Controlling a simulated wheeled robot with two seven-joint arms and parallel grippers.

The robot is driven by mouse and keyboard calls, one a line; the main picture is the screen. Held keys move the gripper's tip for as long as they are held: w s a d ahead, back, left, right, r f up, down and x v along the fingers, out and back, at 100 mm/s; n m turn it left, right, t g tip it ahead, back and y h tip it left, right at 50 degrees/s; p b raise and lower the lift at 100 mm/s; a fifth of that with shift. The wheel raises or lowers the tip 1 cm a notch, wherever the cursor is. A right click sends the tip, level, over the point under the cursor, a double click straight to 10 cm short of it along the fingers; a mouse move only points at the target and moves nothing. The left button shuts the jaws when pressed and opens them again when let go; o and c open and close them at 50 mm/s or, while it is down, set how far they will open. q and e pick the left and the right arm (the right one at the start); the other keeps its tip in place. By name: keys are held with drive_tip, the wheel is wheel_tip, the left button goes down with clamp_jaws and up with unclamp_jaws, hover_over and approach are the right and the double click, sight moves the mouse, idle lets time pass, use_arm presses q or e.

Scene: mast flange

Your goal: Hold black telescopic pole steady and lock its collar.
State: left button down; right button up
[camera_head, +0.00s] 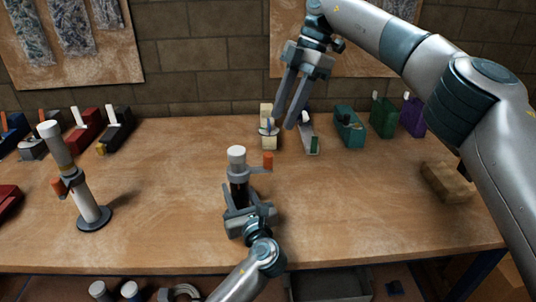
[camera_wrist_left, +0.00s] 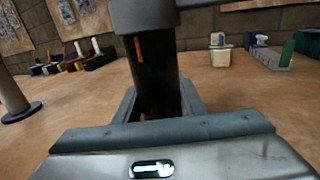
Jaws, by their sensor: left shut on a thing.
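The black telescopic pole (camera_head: 239,190) stands upright near the middle of the bench, with a white upper end (camera_head: 236,154). A grey collar (camera_head: 245,173) with an orange lever (camera_head: 268,161) sits around its upper part; the lever sticks out to the right. My left gripper (camera_head: 245,211) is shut around the pole's lower part and hides its foot. In the left wrist view the black pole (camera_wrist_left: 158,85) rises between the fingers. My right gripper (camera_head: 284,120) is above the back of the bench, fingers slightly apart and empty, away from the collar.
A white pole (camera_head: 88,203) with an orange lever and dark round base stands at left. Several coloured blocks and holders line the back, among them a green one (camera_head: 349,128). A tan block (camera_head: 447,182) lies at right. The bench between is mostly clear.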

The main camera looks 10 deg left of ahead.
sight(268, 154)
drive_tip(key=x, duration=1.2)
drive_tip(key=shift+c, duration=0.7)
drive_tip(key=shift+r, duration=0.1)
clamp_jaws()
